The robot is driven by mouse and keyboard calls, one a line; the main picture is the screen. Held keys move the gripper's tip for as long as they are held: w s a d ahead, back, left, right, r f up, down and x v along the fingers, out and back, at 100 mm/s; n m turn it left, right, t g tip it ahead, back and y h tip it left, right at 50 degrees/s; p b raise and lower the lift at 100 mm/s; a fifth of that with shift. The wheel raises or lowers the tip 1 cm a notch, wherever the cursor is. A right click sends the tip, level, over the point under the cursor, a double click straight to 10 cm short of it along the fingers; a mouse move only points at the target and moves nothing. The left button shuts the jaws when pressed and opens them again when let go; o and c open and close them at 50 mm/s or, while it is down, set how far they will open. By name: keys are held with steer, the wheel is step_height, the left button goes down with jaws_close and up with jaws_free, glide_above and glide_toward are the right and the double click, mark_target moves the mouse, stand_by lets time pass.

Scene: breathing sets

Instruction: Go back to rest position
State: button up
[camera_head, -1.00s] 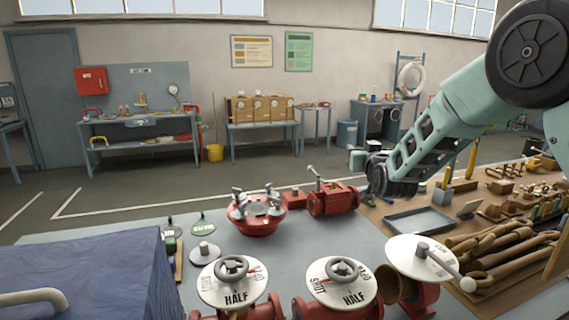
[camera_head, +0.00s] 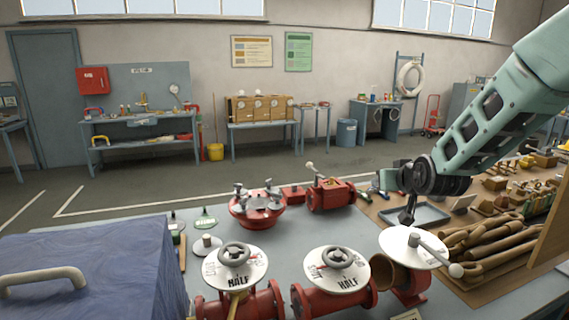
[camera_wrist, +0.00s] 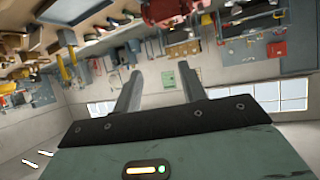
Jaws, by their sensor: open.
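My gripper (camera_head: 408,214) hangs from my green arm at the right of the head view. Its dark fingers point down, just behind the right-hand white valve disc and in front of the grey tray. In the wrist view my gripper (camera_wrist: 158,88) shows two grey fingers spread apart with nothing between them. The wrist camera sees the room upside down. I cannot tell from the head view how far the fingertips are above the bench.
Two valves marked HALF, the left (camera_head: 236,267) and the right (camera_head: 337,269), stand at the bench front. A lever valve (camera_head: 400,240) is beside them. A red flanged part (camera_head: 257,208) is behind. Blue cloth (camera_head: 90,265) covers the left. Wooden pieces (camera_head: 500,238) crowd the right.

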steer(key=s+d+f+g, duration=0.2)
steer(key=s+g, duration=0.1)
steer(key=s, duration=0.7)
steer(key=s+d+f+g, duration=0.2)
steer(key=s+f+g, duration=0.1)
steer(key=s, duration=0.6)
steer(key=s+d+f+g, duration=0.2)
steer(key=s+g, duration=0.2)
steer(key=s, duration=0.6)
steer(key=s+a+f+n+g+b, duration=0.2)
steer(key=s+a+f+n+b, duration=0.5)
steer(key=s+a+f+b, duration=0.7)
steer(key=a+f+b, duration=0.2)
steer(key=a+b, duration=0.1)
steer(key=b, duration=0.1)
steer(key=shift+a+g, duration=0.3)
steer(key=shift+a, duration=0.1)
